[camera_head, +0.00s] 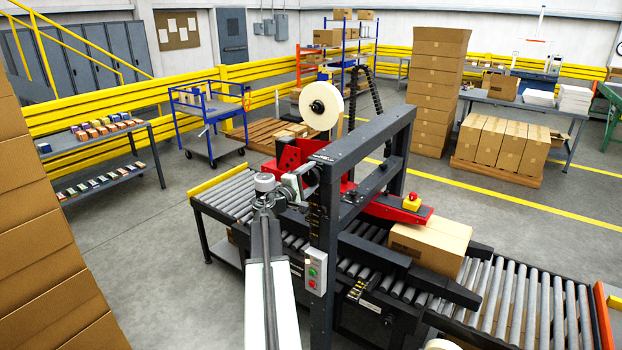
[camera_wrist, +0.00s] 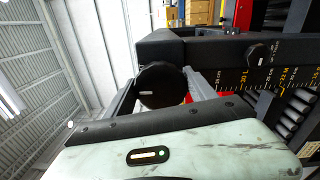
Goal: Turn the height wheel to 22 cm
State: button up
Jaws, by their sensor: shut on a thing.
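The height wheel (camera_wrist: 162,85) is a dark round disc in the middle of the wrist view. My gripper (camera_wrist: 165,88) is shut on it, with a pale grey finger on either side. In the head view my gripper (camera_head: 299,184) is at the near post of the carton sealer (camera_head: 324,235), below its top beam; the wheel is mostly hidden there. A height scale (camera_wrist: 262,86) with yellow ticks and cm labels runs along the dark post at the right of the wrist view. I cannot tell which mark the machine stands at.
A brown carton (camera_head: 430,245) lies on the roller conveyor (camera_head: 525,300) beside the red sealing head (camera_head: 395,210). A switch box (camera_head: 315,272) with green and red buttons hangs on the near post. Stacked flat cartons (camera_head: 45,240) stand close at the left.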

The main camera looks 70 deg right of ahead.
jog(key=o, duration=1.4)
jog(key=v, duration=0.8)
jog(key=shift+d, duration=0.1)
